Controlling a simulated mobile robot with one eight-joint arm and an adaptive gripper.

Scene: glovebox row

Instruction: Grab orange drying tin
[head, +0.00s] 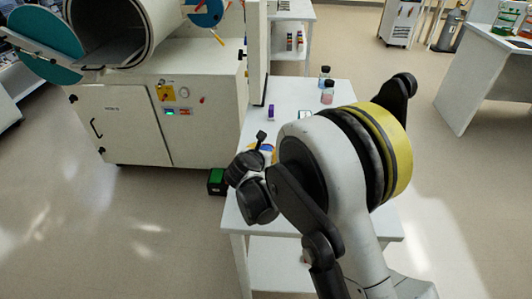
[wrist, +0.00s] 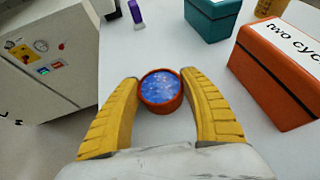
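The orange drying tin (wrist: 160,104) is a small round open tin filled with blue beads, in the middle of the wrist view on the white table. My gripper (wrist: 160,76) has its yellow fingers spread, one on each side of the tin. The fingertips look very close to the tin's sides, but I see no clear grip on it.
An orange box with black lettering (wrist: 275,75) stands to the right, a teal box (wrist: 212,20) behind. A small purple item (wrist: 135,12) is at the back. Two bottles (head: 327,92) stand farther back on the table (head: 290,95). The white glovebox cabinet (head: 150,125) is at left.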

